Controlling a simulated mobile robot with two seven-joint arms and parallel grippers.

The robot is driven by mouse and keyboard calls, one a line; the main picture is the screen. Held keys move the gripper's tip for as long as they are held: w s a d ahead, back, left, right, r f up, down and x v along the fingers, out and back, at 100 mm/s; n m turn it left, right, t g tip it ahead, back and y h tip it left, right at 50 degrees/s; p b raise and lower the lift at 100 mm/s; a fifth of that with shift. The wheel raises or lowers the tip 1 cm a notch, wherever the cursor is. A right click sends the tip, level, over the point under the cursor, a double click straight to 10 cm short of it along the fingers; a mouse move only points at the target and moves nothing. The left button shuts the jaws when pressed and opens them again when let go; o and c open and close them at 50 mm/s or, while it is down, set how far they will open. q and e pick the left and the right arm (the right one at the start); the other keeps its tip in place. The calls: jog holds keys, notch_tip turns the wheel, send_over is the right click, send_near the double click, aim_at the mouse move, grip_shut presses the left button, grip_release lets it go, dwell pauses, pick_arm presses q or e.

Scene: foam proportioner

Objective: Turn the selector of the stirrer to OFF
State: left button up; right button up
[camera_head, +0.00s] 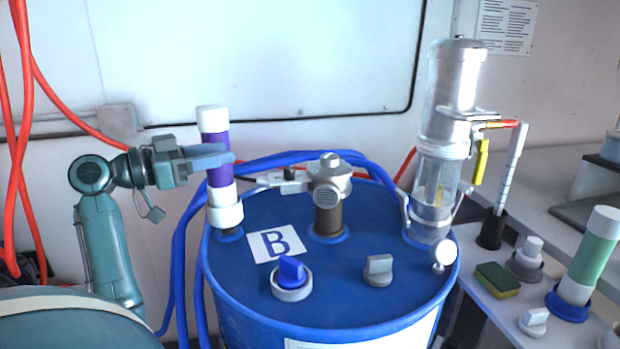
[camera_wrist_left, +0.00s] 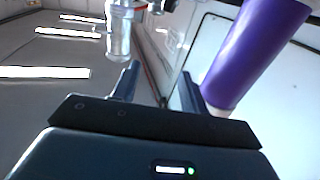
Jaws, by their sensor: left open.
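The stirrer appears to be the grey motor head (camera_head: 329,182) on a brown neck on top of the blue drum (camera_head: 330,312). A blue knob (camera_head: 291,271) on a white base and a grey knob (camera_head: 378,269) sit at the front of the lid. I cannot tell which part is the stirrer's selector, and no OFF mark is readable. My left gripper (camera_head: 222,157) is open and empty, left of the motor head, overlapping a purple tube with white ends (camera_head: 218,173). In the left wrist view, the purple tube (camera_wrist_left: 255,50) is right of the open fingers (camera_wrist_left: 158,80).
A clear cylinder (camera_head: 437,190) with a metal top stands at the lid's right. Blue hoses (camera_head: 178,260) curve behind the tube and motor head. A label B (camera_head: 277,243) lies on the lid. A side shelf holds a sponge (camera_head: 498,280) and a green tube (camera_head: 592,255).

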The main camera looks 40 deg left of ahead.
aim_at(283, 181)
pick_arm(q)
jog(key=shift+f+b, duration=2.15)
jog(key=shift+f, duration=1)
jog(key=p+x, duration=0.2)
jog(key=x, duration=1)
jog(key=shift+w+d, duration=0.15)
jog(key=shift+w, duration=0.4)
pick_arm(e)
jog(key=shift+w+a+f, duration=0.1)
jog(key=shift+a+f, duration=0.15)
jog(key=shift+f, duration=0.25)
jog(key=shift+a+f, duration=0.2)
jog(key=shift+f, duration=0.3)
pick_arm(q)
jog(key=shift+c, duration=0.5)
grip_shut()
